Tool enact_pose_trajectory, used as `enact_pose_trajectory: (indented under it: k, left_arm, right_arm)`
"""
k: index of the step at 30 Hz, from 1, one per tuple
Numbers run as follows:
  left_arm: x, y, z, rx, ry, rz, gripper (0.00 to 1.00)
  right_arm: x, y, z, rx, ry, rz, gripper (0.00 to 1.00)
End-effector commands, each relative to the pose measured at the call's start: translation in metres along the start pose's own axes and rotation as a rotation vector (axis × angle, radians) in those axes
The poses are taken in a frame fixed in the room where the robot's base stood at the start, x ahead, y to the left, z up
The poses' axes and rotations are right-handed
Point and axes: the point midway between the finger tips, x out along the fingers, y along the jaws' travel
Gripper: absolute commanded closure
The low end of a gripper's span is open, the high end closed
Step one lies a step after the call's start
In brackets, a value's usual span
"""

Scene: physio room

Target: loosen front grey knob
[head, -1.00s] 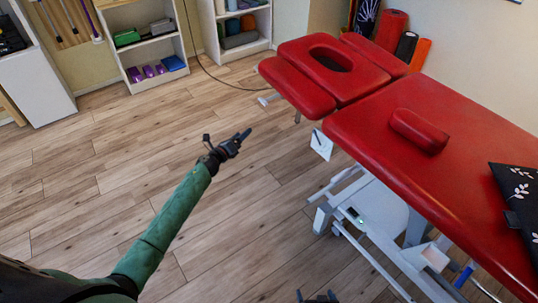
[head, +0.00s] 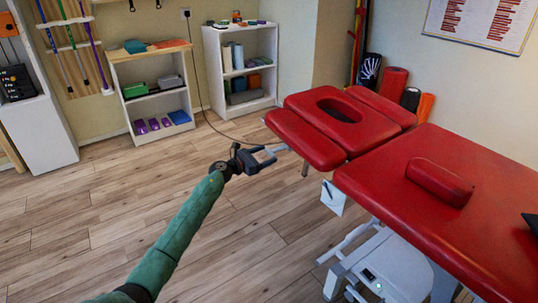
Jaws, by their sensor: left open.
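The red treatment table (head: 480,190) stands at the right, with a split head section (head: 340,116) that has an oval face hole. A small light grey knob or lever end (head: 281,147) shows under the near left edge of the head section, partly behind my gripper's tips. My left gripper (head: 269,155) is open, with its fingers pointing right toward this grey part. It looks close to it, but I cannot tell whether they touch. No other grey knob shows clearly. My right gripper is out of view.
A red bolster (head: 440,181) lies on the table top. The white table frame (head: 390,268) stands below, with a white card (head: 333,198) hanging near it. White shelves (head: 240,70) line the back wall. The wooden floor (head: 130,215) at the left is clear.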

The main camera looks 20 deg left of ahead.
Motion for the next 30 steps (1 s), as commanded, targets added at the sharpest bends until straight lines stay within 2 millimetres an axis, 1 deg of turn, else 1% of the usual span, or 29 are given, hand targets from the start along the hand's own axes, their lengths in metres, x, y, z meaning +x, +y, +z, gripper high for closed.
enact_pose_trajectory:
  k: [1, 3, 6, 16, 17, 18, 23, 24, 30]
  left_arm:
    - [0.007, 0.0, 0.0, -0.002, 0.0, 0.0, 0.29]
    - [0.013, 0.0, 0.0, -0.001, -0.001, 0.0, 0.29]
    - [0.019, 0.0, -0.001, -0.001, 0.0, 0.0, 0.29]
    - [0.023, 0.0, -0.001, -0.001, 0.001, 0.0, 0.29]
    - [0.023, 0.0, -0.001, -0.001, 0.001, 0.0, 0.33]
    - [0.023, 0.0, -0.001, -0.001, 0.001, 0.0, 0.41]
    - [0.022, 0.0, -0.001, -0.001, 0.001, 0.001, 0.72]
    - [0.022, 0.0, -0.001, -0.002, 0.001, 0.001, 0.74]
    - [0.022, 0.0, -0.001, -0.009, 0.001, 0.001, 0.74]
  right_arm:
    - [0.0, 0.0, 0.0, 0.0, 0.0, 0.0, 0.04]
    - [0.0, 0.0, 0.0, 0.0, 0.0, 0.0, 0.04]
    - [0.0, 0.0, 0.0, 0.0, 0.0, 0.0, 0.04]
    - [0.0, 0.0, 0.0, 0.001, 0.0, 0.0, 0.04]
    - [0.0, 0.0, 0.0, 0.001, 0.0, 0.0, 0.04]
    - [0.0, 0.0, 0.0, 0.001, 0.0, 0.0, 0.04]
    - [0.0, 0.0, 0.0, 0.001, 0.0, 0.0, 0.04]
    - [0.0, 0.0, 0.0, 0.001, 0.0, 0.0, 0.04]
    - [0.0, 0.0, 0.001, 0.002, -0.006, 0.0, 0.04]
